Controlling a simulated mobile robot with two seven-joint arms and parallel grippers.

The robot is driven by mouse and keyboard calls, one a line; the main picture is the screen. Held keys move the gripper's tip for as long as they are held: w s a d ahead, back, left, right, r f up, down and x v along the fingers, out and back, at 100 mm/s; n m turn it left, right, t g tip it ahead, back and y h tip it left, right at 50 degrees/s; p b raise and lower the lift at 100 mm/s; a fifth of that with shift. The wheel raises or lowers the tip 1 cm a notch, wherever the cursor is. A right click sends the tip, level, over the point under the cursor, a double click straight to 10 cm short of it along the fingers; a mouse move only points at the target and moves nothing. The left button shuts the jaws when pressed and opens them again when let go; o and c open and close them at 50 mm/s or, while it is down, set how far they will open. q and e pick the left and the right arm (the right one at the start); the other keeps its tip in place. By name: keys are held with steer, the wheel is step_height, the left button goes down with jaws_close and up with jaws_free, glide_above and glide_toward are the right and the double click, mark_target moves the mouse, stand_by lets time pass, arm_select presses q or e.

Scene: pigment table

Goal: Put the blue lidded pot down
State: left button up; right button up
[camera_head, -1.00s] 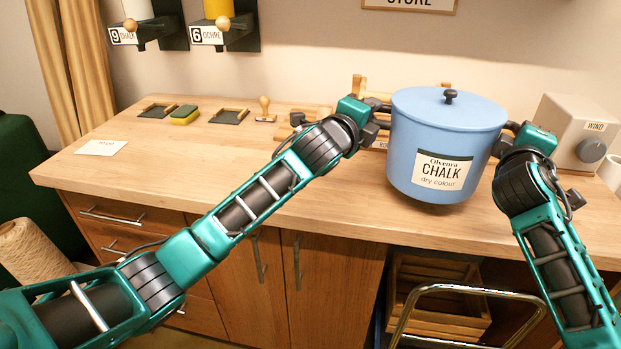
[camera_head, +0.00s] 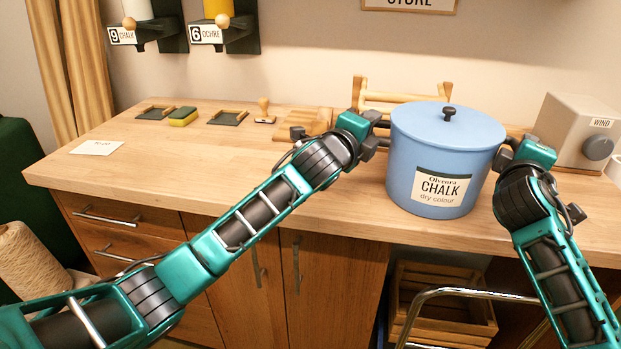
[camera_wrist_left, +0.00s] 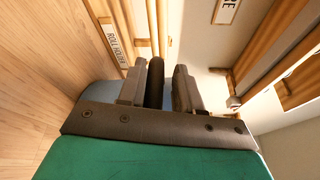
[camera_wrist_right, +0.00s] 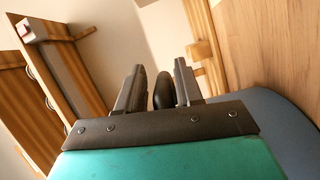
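The blue lidded pot (camera_head: 410,165), labelled "CHALK dry colour", stands upright on the wooden counter, its lid (camera_head: 440,122) on with a dark knob. It appears to rest on the top. My left gripper (camera_head: 378,132) is at its left side; in the left wrist view its fingers (camera_wrist_left: 160,85) stand either side of a dark handle (camera_wrist_left: 155,85), with a visible gap. My right gripper (camera_head: 507,155) is at its right side; in the right wrist view its fingers (camera_wrist_right: 161,85) flank the other dark handle (camera_wrist_right: 164,90), also with a gap.
A grey box marked "WIND" (camera_head: 566,130) stands right of the pot. A wooden rack (camera_head: 400,98) is behind it. A wooden board (camera_head: 300,124), a stamp (camera_head: 264,112) and a sponge (camera_head: 183,116) lie to the left.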

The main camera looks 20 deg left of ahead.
arm_select(q)
steer(key=shift+o, duration=1.2)
arm_select(e)
steer(key=shift+o, duration=1.2)
steer(key=shift+a+r, duration=0.1)
arm_select(q)
steer(key=shift+s, duration=0.1)
arm_select(e)
steer(key=shift+s, duration=0.1)
arm_select(q)
steer(key=v, duration=1.2)
arm_select(e)
steer(key=f+v, duration=0.1)
steer(key=v, duration=1.1)
steer(key=shift+r, duration=0.4)
